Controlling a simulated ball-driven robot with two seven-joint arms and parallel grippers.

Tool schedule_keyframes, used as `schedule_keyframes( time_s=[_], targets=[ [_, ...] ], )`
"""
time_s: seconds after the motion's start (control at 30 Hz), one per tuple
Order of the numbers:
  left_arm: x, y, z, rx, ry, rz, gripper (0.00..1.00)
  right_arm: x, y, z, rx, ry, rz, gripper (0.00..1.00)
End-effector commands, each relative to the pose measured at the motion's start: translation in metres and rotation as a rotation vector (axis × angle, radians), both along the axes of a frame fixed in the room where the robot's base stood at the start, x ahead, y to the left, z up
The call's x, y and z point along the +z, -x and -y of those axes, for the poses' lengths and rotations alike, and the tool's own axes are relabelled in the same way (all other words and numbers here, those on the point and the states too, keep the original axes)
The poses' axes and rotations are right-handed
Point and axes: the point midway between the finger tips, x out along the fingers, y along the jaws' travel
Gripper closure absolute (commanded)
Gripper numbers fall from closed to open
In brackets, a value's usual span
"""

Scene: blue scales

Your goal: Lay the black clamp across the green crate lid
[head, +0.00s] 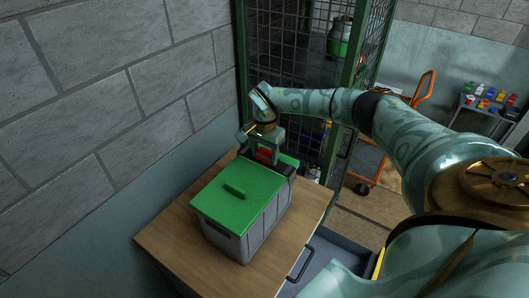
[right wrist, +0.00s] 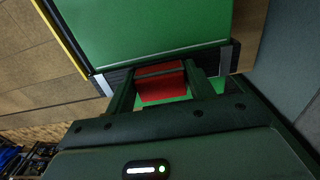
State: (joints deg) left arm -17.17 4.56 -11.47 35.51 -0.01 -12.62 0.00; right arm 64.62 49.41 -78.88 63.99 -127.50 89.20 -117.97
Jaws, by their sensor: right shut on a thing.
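The green crate lid (head: 225,211) sits on a grey crate (head: 253,233), with a raised green handle on top. Its green surface fills the upper part of the right wrist view (right wrist: 150,32). My right gripper (head: 264,157) is at the lid's far edge, its fingers shut on the red middle of the black clamp (right wrist: 160,85). The clamp's dark bar with pale ends runs along the lid's edge in the wrist view. In the head view its dark end (head: 285,169) shows right of the gripper. I cannot tell whether it touches the lid. My left gripper is not in view.
The crate stands on a wooden table (head: 170,240) beside a grey block wall (head: 100,95). A green-framed mesh cage (head: 290,45) rises close behind the table. An orange trolley (head: 424,90) and a small table with colourful items (head: 490,100) are farther right.

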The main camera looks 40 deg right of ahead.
Motion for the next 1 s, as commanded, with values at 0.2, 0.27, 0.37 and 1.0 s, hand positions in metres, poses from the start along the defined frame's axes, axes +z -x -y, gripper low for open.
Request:
schedule_keyframes(
  time_s=[0.2, 0.27, 0.37, 1.0],
  targets=[
    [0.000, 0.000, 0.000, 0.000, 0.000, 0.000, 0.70, 0.000, 0.000, 0.000, -0.001, 0.000, 0.001, 0.72],
    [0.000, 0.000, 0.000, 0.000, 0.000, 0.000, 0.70, 0.000, 0.000, 0.000, -0.001, 0.000, 0.001, 0.72],
    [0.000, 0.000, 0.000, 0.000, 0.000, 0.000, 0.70, 0.000, 0.000, 0.000, -0.001, 0.000, 0.001, 0.32],
    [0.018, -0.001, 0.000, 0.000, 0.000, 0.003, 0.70, 0.019, 0.000, 0.000, -0.001, 0.000, 0.001, 0.20]
  ],
)
